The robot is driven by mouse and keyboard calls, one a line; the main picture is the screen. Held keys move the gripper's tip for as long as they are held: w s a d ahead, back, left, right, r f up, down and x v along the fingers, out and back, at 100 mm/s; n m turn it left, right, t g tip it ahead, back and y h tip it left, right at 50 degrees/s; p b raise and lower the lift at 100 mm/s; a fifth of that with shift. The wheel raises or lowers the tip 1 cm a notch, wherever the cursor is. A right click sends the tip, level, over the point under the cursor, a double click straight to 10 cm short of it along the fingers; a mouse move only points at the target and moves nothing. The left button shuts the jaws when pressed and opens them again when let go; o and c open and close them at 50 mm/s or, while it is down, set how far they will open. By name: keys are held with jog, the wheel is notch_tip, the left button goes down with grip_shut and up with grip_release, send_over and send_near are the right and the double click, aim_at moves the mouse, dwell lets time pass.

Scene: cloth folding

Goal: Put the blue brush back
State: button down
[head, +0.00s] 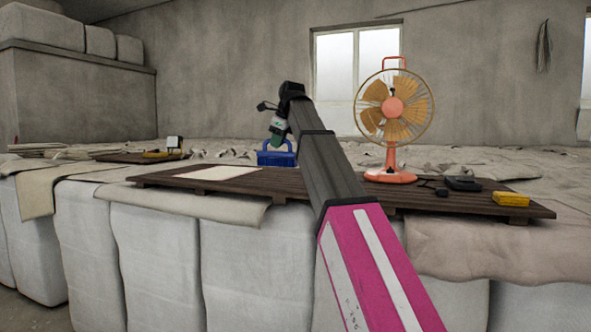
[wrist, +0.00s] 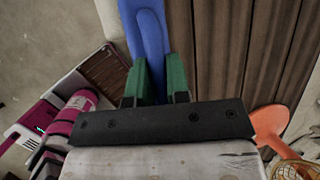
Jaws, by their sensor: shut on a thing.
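My gripper (wrist: 157,76) has green fingers closed on both sides of the blue brush (wrist: 149,32), in the wrist view. A long blue part of the brush runs from the fingers to the top edge, where its end is cut off. In the head view my gripper (head: 279,128) hangs above the dark slatted board, left of the fan. A blue, basket-like shape (head: 277,158) shows just below it. I cannot tell whether that shape is the held brush or a separate thing behind it.
An orange fan (head: 393,107) stands on the slatted board (head: 340,193). A pale sheet (head: 217,173) lies at the board's left. Small black items (head: 463,183) and a yellow block (head: 511,198) lie at its right. More items (head: 162,154) lie far left.

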jog(key=w+d+f, duration=0.1)
jog(key=d+f, duration=0.1)
jog(key=w+d+f, duration=0.1)
jog(key=d+f, duration=0.1)
jog(key=f, duration=0.1)
jog(key=w+d+f, duration=0.1)
jog(key=d+f, duration=0.1)
jog(key=f, duration=0.1)
jog(key=shift+w+d+f, duration=0.15)
jog(key=shift+w+f, duration=0.05)
jog(key=c, duration=1.1)
grip_release()
jog(key=shift+r, duration=0.15)
jog(key=v, duration=1.2)
